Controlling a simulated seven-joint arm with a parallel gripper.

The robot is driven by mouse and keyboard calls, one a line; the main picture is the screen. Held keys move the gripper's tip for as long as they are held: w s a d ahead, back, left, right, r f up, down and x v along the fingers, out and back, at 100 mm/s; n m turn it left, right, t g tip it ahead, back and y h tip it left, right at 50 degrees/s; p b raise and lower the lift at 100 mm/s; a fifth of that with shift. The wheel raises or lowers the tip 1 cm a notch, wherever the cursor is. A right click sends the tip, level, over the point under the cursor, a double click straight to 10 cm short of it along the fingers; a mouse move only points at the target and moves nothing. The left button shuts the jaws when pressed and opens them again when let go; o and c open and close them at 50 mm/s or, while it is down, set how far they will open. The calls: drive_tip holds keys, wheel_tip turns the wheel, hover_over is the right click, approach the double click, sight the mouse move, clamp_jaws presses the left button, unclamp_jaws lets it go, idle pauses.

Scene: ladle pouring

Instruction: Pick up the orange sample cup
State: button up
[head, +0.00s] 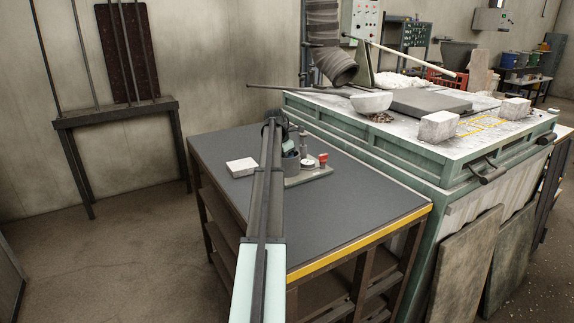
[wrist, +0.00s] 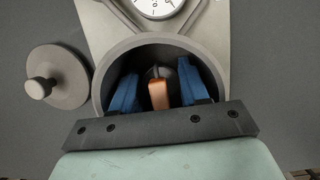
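An orange, copper-toned upright piece (wrist: 158,94), which looks like part of the sample cup, stands inside a round grey pot (wrist: 101,97) in the wrist view. The rest of the cup is in shadow and hard to make out. My gripper (wrist: 157,84) reaches down into the pot, with one blue finger on each side of the orange piece. Dark gaps show between the piece and both fingers, so the gripper looks open around it. In the head view, the pot (head: 290,166) stands on the dark table, and my arm partly hides this spot.
A round grey lid with a knob (wrist: 62,78) lies left of the pot, and a white dial (wrist: 157,6) is beyond it. A grey tray (head: 310,177), a small red item (head: 323,158) and a white block (head: 241,167) are nearby. The table's front (head: 335,225) is clear.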

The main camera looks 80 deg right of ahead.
drive_tip(key=c, duration=0.6)
drive_tip(key=shift+r, duration=0.1)
